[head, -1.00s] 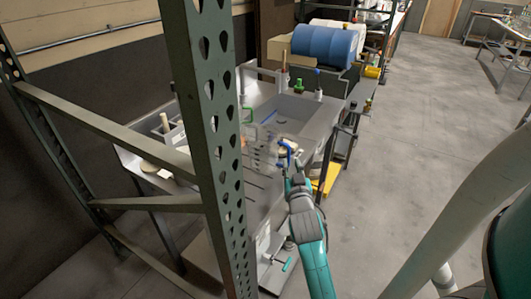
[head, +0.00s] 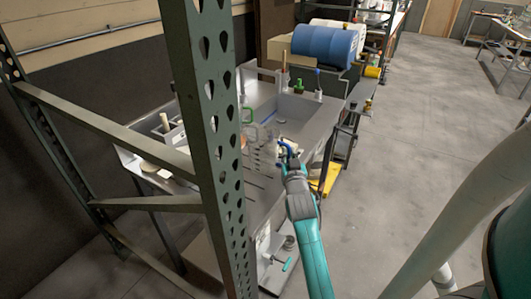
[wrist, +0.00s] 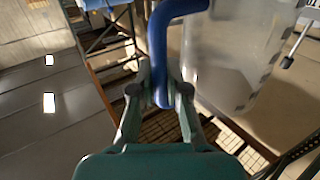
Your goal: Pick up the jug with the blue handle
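The jug with the blue handle is a clear, translucent vessel. In the wrist view its body (wrist: 232,55) fills the upper right, with measuring marks on its side. The blue handle (wrist: 165,35) runs down between my fingers. My gripper (wrist: 161,88) has a finger against each side of the handle and appears closed on it. In the head view the blue handle (head: 286,148) shows at the tip of my gripper (head: 289,161), near the right edge of the sink table. The clear jug body (head: 262,150) is faint, left of the handle. I cannot tell whether its base touches anything.
The sink basin (head: 292,112) and a blue drum (head: 323,46) lie beyond. A perforated metal rack post (head: 212,130) blocks part of the head view at left. Open floor (head: 430,110) lies to the right.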

